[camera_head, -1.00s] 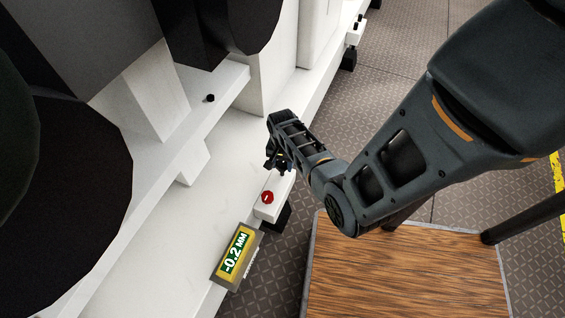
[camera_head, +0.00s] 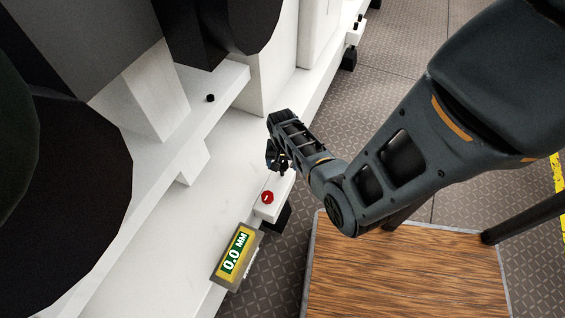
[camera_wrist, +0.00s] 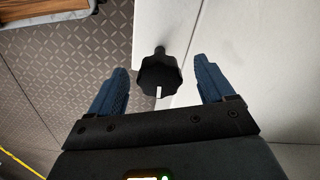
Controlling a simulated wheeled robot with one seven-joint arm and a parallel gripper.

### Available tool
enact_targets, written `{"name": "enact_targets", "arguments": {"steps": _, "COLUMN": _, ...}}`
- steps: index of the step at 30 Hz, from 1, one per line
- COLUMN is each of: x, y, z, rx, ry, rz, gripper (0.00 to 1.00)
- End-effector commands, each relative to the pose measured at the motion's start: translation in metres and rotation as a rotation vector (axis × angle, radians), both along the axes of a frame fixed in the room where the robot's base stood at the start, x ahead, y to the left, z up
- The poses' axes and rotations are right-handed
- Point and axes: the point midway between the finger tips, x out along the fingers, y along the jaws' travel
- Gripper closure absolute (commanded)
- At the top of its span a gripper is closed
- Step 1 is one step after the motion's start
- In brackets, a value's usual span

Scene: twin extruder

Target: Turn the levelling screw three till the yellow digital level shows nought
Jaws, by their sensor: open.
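The yellow digital level (camera_head: 237,256) sits on the white machine base and reads 0.0 MM. My gripper (camera_head: 277,165) is above the white bracket with the red round mark. In the wrist view my gripper (camera_wrist: 160,92) is open. A black lobed screw knob (camera_wrist: 159,78) with a white mark is between the two blue fingers, with a visible gap on each side. The white mark points toward the bottom of the picture. Which number the screw bears cannot be read. In the head view the knob is mostly hidden by my gripper.
The white bracket (camera_head: 274,203) carries a red round mark (camera_head: 267,197). Another bracket with a dark foot (camera_head: 349,59) stands farther along the base. A wooden-topped platform (camera_head: 400,270) lies at lower right. The patterned floor (camera_head: 395,75) beyond is clear.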

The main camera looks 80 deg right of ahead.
Motion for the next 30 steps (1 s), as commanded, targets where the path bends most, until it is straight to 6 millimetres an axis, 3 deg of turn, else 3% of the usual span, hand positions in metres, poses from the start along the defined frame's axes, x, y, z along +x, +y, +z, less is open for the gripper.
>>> {"name": "enact_targets", "arguments": {"steps": 5, "x": 0.000, "y": 0.000, "z": 0.006, "rx": 0.000, "ry": 0.000, "rz": 0.000, "gripper": 0.18}}
{"name": "enact_targets", "arguments": {"steps": 25, "x": 0.000, "y": 0.000, "z": 0.067, "rx": 0.000, "ry": 0.000, "rz": 0.001, "gripper": 0.18}}
{"name": "enact_targets", "arguments": {"steps": 30, "x": 0.000, "y": 0.000, "z": 0.071, "rx": 0.001, "ry": 0.000, "rz": 0.000, "gripper": 0.18}}
